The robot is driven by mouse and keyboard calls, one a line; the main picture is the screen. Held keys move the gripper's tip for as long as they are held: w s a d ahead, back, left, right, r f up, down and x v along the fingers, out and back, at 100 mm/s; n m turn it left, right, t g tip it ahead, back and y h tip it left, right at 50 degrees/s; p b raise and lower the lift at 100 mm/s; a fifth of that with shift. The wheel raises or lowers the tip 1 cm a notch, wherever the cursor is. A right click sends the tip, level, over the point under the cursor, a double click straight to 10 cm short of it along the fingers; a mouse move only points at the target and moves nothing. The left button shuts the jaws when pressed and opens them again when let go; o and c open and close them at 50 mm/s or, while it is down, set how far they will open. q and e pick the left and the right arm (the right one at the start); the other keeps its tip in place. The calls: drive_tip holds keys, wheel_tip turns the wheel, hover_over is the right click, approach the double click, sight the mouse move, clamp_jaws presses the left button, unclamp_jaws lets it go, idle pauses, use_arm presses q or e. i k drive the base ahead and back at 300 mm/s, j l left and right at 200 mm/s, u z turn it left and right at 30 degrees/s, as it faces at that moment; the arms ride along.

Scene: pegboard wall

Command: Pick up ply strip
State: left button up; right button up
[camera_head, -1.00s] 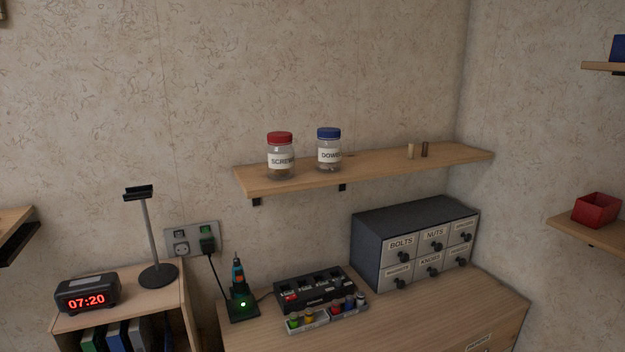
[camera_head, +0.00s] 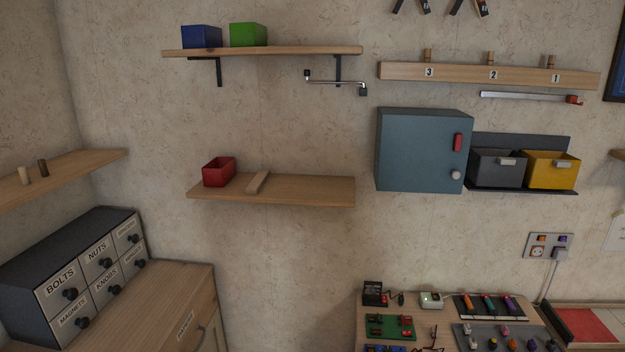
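A small light-wood strip (camera_head: 258,182), which looks like the ply strip, lies on the lower wall shelf (camera_head: 310,188) in the head view. It lies just right of a red open bin (camera_head: 219,171), pointing roughly from the wall towards the shelf's front edge. Neither of my grippers is in view.
Above are a shelf with a blue bin (camera_head: 201,37) and a green bin (camera_head: 248,34), and a metal rail (camera_head: 336,81). A blue-grey cabinet (camera_head: 418,150) hangs to the right. A drawer unit (camera_head: 75,275) stands at lower left. The lower shelf's right half is clear.

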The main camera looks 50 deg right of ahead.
sight(253, 188)
drive_tip(key=z, duration=1.15)
